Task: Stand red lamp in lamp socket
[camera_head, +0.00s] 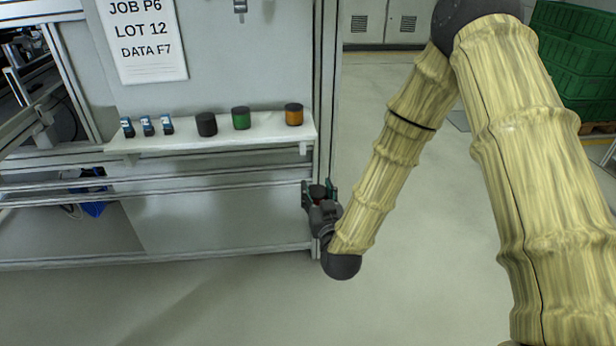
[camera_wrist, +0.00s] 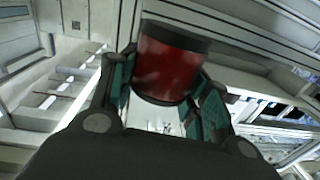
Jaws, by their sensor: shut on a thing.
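The red lamp (camera_wrist: 168,68) is a red cylinder with dark ends. In the wrist view it sits between the two green-padded fingers of my gripper (camera_wrist: 160,95), which is shut on it. In the head view my gripper (camera_head: 319,192) is at the right end of the frame, below the shelf's level, and the lamp's dark top (camera_head: 317,190) shows between the fingers. On the white shelf (camera_head: 220,140) stand a black round piece (camera_head: 206,124), a green lamp (camera_head: 241,118) and an orange lamp (camera_head: 294,114). I cannot tell for sure whether the black piece is the socket.
Several small blue-and-black parts (camera_head: 147,126) stand at the shelf's left. A paper sign (camera_head: 143,38) hangs above it. Metal rails (camera_head: 190,176) run below the shelf, and an upright post (camera_head: 326,90) stands at its right end. Green crates (camera_head: 575,60) are stacked at far right.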

